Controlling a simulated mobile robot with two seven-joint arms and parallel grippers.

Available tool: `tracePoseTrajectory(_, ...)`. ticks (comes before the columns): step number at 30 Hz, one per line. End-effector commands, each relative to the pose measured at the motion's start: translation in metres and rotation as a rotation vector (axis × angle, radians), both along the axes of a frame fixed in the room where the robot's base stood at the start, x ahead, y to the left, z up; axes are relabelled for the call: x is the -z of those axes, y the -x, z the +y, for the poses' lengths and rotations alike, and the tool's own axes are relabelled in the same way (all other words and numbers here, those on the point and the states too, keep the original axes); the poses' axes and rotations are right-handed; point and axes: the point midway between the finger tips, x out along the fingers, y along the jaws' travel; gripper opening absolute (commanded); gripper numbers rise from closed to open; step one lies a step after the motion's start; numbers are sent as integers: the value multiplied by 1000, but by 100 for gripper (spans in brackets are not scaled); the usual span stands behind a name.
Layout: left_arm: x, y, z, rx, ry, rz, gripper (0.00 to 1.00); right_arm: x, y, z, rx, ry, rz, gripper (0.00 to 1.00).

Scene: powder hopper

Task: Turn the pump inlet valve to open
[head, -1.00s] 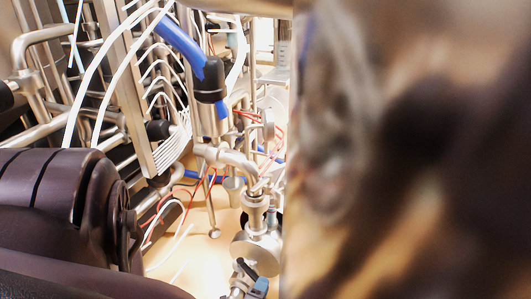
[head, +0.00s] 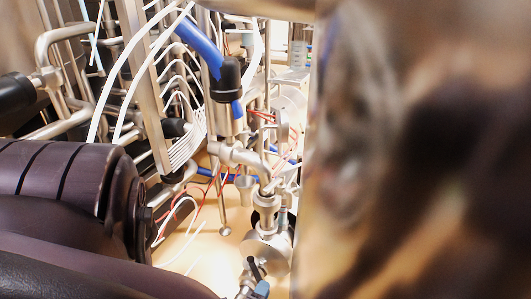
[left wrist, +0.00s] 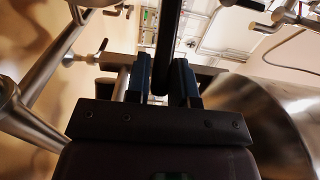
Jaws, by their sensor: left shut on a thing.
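The pump inlet valve shows as a short black handle (head: 255,268) on steel piping at the bottom centre of the head view. A blue fingertip of my left gripper (head: 261,288) is beside it, and the rest of the gripper is out of frame. In the left wrist view, my left gripper (left wrist: 160,80) is shut on the black handle (left wrist: 168,38), a dark bar running up between its two blue fingers. How far the valve is turned is unclear. My right gripper is not in view.
A large blurred metallic surface (head: 420,150) fills the right of the head view, very close. Steel pipes, a blue hose (head: 200,47) and white tubes (head: 118,75) crowd the left and centre. A big curved steel body (left wrist: 255,115) lies right of the gripper in the left wrist view.

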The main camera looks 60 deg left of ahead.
Motion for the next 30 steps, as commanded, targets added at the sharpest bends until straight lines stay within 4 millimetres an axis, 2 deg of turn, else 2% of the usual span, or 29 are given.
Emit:
tracePoseTrajectory(8,1,6,2,-3,0,4,5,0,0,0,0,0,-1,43)
tracePoseTrajectory(18,0,29,6,-4,1,2,5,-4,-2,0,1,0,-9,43)
tracePoseTrajectory(30,1,32,6,-3,0,4,5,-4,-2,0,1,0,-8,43)
